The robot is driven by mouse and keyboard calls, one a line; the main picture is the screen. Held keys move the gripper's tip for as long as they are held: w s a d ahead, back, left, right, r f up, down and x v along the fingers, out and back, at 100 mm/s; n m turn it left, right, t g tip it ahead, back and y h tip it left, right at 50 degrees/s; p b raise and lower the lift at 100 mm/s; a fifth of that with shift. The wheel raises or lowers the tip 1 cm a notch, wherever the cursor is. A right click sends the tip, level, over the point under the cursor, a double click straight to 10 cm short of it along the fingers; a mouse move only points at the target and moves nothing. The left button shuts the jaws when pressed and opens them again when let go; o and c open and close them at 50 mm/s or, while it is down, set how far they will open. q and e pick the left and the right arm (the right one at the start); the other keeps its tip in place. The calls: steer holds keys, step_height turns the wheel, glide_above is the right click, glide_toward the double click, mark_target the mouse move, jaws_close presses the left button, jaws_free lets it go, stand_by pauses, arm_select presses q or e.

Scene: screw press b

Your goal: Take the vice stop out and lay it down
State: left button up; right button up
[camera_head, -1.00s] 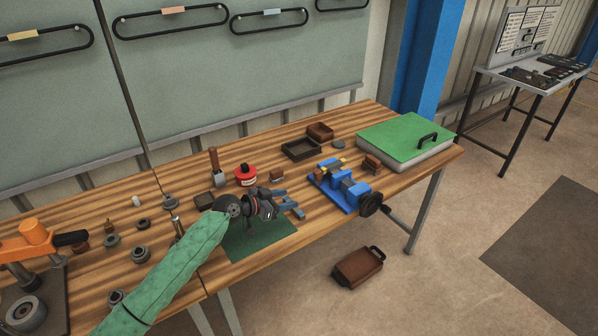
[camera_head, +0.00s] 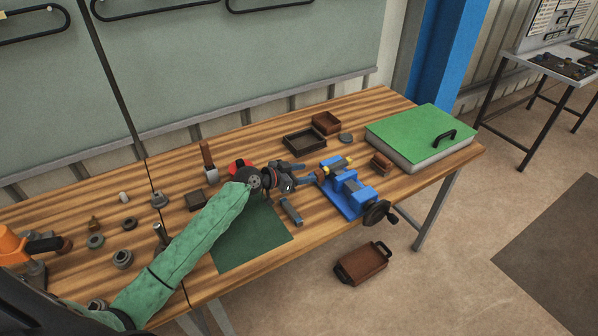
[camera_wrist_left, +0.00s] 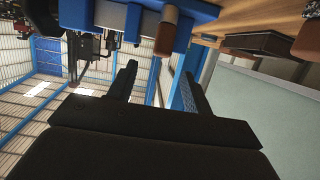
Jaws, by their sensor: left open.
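The blue vice (camera_head: 343,202) stands on the bench with a dark handwheel (camera_head: 378,212) at its front right. My right gripper is not seen.
A grey bar (camera_head: 291,211) lies by the green mat (camera_head: 248,240). A dark tray (camera_head: 304,142), brown boxes (camera_head: 326,122) and a green-topped case (camera_head: 415,130) stand around the vice. A brown crate (camera_head: 362,264) is on the floor.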

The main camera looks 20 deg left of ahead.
mark_target(319, 171)
arm_select(q)
steer(key=x, duration=0.5)
steer(key=shift+w+d+f, duration=0.15)
steer(key=shift+w, duration=0.15)
steer(key=shift+w+f, duration=0.1)
jaws_close()
